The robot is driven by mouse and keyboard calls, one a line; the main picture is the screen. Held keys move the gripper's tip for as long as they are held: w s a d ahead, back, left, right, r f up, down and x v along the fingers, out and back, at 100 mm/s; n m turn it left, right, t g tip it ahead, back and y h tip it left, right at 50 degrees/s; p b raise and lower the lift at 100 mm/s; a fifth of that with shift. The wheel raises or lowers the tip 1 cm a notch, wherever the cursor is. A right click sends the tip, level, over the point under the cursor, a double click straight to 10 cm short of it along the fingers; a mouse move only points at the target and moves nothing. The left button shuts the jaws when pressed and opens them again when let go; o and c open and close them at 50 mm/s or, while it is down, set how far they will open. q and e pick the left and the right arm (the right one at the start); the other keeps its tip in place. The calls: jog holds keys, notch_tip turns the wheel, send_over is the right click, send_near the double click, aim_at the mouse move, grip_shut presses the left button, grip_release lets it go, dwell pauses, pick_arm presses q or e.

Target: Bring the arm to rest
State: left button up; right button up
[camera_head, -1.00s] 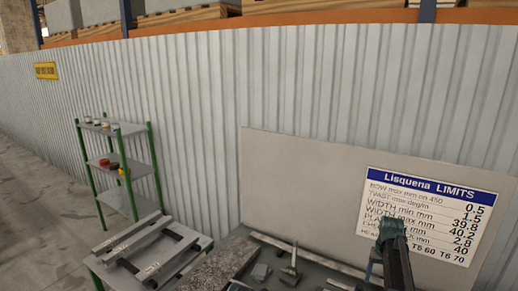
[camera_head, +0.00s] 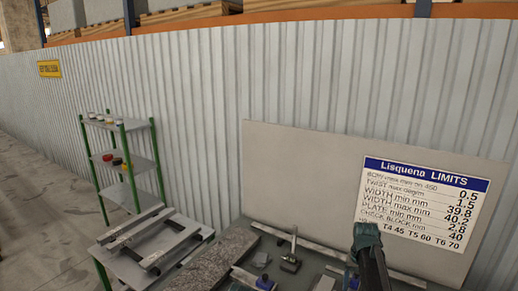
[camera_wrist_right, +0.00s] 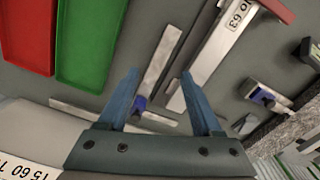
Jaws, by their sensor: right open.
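My right arm comes in from the bottom right of the head view, with its dark gripper (camera_head: 362,238) in front of the grey board and above the table. In the right wrist view the two blue fingers of this gripper (camera_wrist_right: 160,76) stand apart. A flat steel bar with a blue part (camera_wrist_right: 158,72) lies on the table behind the gap between them. Nothing is seen held. My left gripper is not in view.
The table holds a granite block (camera_head: 213,257), a metal tool (camera_head: 291,262), a red tray (camera_wrist_right: 27,35), a green tray (camera_wrist_right: 90,42) and a channel marked 63 (camera_wrist_right: 225,45). A limits sign (camera_head: 425,205) is on the board behind. A green-posted shelf (camera_head: 128,163) stands left.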

pick_arm(q)
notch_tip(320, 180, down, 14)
jog(key=b, duration=1.3)
pick_arm(e)
jog(key=s+a+f+n, duration=0.2)
jog(key=s+a+f, duration=0.2)
jog(key=s+a, duration=0.3)
jog(key=s+a+f+n, duration=0.2)
jog(key=s+a+f, duration=0.3)
jog(key=a, duration=0.5)
jog(key=s+a+f+n+h, duration=0.1)
jog(key=s+a+f, duration=0.3)
jog(key=s+a, duration=0.5)
jog(key=shift+s+a+f+n, duration=0.15)
jog(key=shift+s+f+n, duration=0.2)
jog(key=shift+s+n, duration=0.25)
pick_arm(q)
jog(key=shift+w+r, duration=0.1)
